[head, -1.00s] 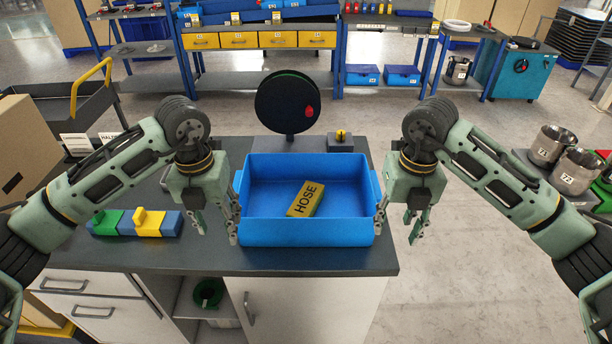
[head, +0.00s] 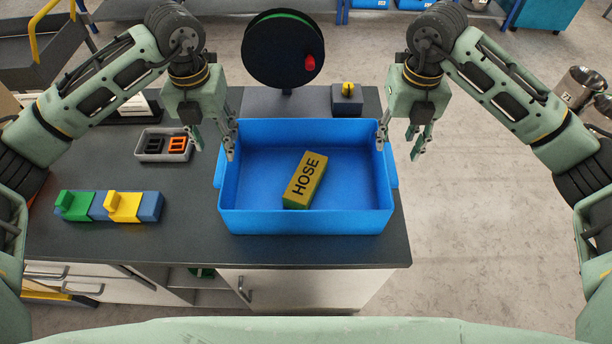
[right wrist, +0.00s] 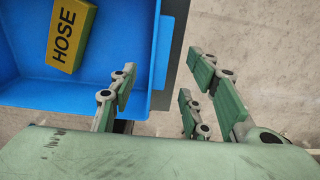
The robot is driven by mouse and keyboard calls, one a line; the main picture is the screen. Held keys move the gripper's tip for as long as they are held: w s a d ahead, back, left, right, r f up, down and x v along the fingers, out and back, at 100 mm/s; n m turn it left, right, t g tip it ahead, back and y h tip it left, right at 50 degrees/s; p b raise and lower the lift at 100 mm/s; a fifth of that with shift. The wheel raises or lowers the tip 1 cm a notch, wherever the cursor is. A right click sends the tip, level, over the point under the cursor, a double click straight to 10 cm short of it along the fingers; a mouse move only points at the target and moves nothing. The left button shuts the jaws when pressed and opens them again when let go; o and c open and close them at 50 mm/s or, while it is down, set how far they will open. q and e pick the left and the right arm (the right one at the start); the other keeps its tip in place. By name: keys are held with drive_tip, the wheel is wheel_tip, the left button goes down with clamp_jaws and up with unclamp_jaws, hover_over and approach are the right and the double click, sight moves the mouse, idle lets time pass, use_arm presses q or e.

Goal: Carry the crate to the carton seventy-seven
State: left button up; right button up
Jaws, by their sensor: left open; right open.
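The blue crate (head: 305,222) sits on the dark top of the workbench, with a yellow block (head: 306,180) marked HOSE lying inside it. My left gripper (head: 212,143) is open at the crate's left wall, with one finger over the wall and one outside. My right gripper (head: 403,140) is open at the right wall. In the right wrist view its fingers (right wrist: 165,98) are spread near the right rim of the crate (right wrist: 165,45), and nothing is held. Contact with the rim cannot be told. No carton marked seventy-seven is readable.
A black reel (head: 283,50) stands behind the crate, beside a grey box with a yellow knob (head: 347,98). A grey tray (head: 165,145) and green-yellow-blue blocks (head: 108,206) lie to the left. Metal pots (head: 580,88) stand at right. The floor (head: 470,210) right of the bench is clear.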

sight(223, 161)
use_arm(q)
wheel_tip(223, 161, down, 8)
drive_tip(key=shift+w+r, duration=0.1)
use_arm(e)
wheel_tip(223, 161, down, 8)
drive_tip(key=shift+w+r, duration=0.1)
use_arm(q)
clamp_jaws()
use_arm(e)
clamp_jaws()
use_arm(q)
drive_tip(key=shift+r, duration=0.1)
use_arm(e)
drive_tip(key=shift+r, duration=0.1)
